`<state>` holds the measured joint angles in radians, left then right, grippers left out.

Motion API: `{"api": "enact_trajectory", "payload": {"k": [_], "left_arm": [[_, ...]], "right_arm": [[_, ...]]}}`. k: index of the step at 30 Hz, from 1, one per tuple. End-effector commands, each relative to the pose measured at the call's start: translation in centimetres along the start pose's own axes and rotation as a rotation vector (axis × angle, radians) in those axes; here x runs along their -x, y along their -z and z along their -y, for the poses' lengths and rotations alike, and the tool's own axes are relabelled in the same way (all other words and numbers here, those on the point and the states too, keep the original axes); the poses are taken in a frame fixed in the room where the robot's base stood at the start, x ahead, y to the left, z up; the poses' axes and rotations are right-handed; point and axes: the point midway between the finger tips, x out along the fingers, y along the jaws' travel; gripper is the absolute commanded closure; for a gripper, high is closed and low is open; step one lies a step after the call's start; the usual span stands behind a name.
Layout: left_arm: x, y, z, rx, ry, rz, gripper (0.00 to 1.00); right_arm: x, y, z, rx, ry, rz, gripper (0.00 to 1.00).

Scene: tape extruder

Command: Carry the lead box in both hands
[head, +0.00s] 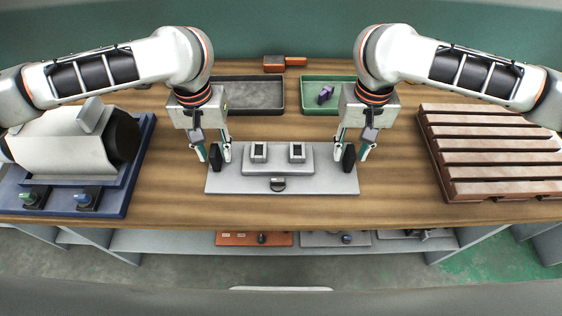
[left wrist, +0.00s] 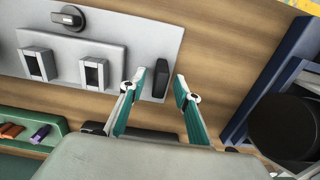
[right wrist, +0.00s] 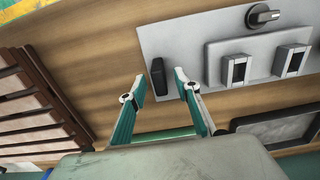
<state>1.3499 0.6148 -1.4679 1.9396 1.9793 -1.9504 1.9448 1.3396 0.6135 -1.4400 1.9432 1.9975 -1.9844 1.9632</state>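The grey, low, flat box (head: 240,184), which I take as the lead box, sits on the wooden bench. It has a raised block with two square sockets, a dark knob (head: 278,184) in front and an upright black handle at each end. My left gripper (head: 214,152) is open above the left handle (left wrist: 161,78), with its fingertips to either side of it in the left wrist view. My right gripper (head: 352,150) is open at the right handle (right wrist: 158,78), which shows between its fingertips in the right wrist view. Neither gripper appears closed on a handle.
A blue-based machine (head: 75,160) with a roll stands at the left. A brown slatted pallet (head: 495,150) lies at the right. Behind the box are a dark tray (head: 248,94) and a green tray (head: 312,79) holding a purple piece (head: 325,94). Orange blocks (head: 274,63) lie behind.

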Motion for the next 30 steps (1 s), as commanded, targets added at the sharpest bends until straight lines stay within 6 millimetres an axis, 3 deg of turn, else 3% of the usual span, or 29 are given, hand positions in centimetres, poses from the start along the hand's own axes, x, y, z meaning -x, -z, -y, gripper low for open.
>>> {"api": "enact_trajectory", "payload": {"k": [10, 14, 30], "left_arm": [[-0.33, 0.00, -0.01, 0.000, 0.000, 0.000, 0.68], [-0.32, 0.00, 0.00, 0.001, 0.000, 0.000, 0.99], [0.45, 0.11, 0.04, 0.001, 0.000, -0.007, 1.00]], "right_arm": [[-0.31, 0.03, 0.00, 0.000, 0.000, -0.001, 0.68], [-0.30, 0.03, 0.00, 0.000, 0.000, -0.001, 0.99], [0.46, 0.12, -0.04, -0.001, 0.000, -0.008, 1.00]]}}
